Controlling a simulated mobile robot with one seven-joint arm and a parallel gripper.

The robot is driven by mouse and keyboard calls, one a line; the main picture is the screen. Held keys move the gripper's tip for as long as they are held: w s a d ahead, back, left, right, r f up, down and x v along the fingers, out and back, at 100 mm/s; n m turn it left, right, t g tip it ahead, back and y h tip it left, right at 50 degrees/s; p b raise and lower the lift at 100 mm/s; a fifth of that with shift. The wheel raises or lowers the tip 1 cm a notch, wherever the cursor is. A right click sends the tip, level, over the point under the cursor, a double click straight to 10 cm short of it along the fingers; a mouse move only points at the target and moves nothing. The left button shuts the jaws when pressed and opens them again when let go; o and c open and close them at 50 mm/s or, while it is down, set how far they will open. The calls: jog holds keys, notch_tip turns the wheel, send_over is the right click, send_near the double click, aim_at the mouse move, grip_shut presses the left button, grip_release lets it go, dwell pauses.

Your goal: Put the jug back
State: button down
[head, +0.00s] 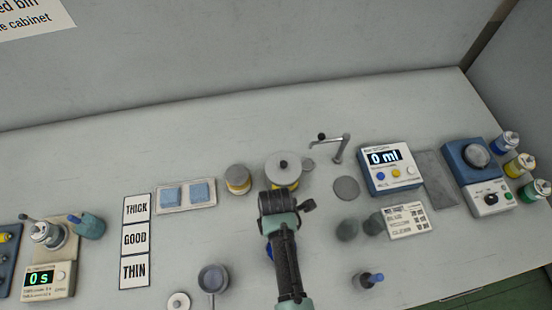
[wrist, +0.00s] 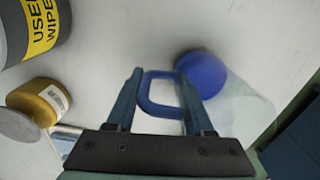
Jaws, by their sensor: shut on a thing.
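The jug has a blue lid (wrist: 202,74), a blue loop handle (wrist: 160,109) and a clear, pale body (wrist: 240,108) in the wrist view. My gripper (wrist: 160,98) is shut on the handle, with one finger on each side of it. In the head view only a small blue bit of the jug (head: 269,252) shows beside my arm; my arm hides the rest and my fingertips. I cannot tell whether the jug touches the bench.
A grey used-wipes can (head: 283,167) and a yellow jar (head: 238,179) stand just beyond my arm. Right are a metal spout (head: 340,148), round grey discs (head: 347,188) and a 0 ml meter (head: 389,170). Left are a grey pan (head: 213,279) and a THICK/GOOD/THIN card (head: 135,240).

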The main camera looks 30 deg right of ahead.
jog(key=shift+f, duration=0.1)
jog(key=shift+c, duration=1.4)
grip_release()
notch_tip(320, 180, up, 12)
jog(key=shift+r, duration=0.15)
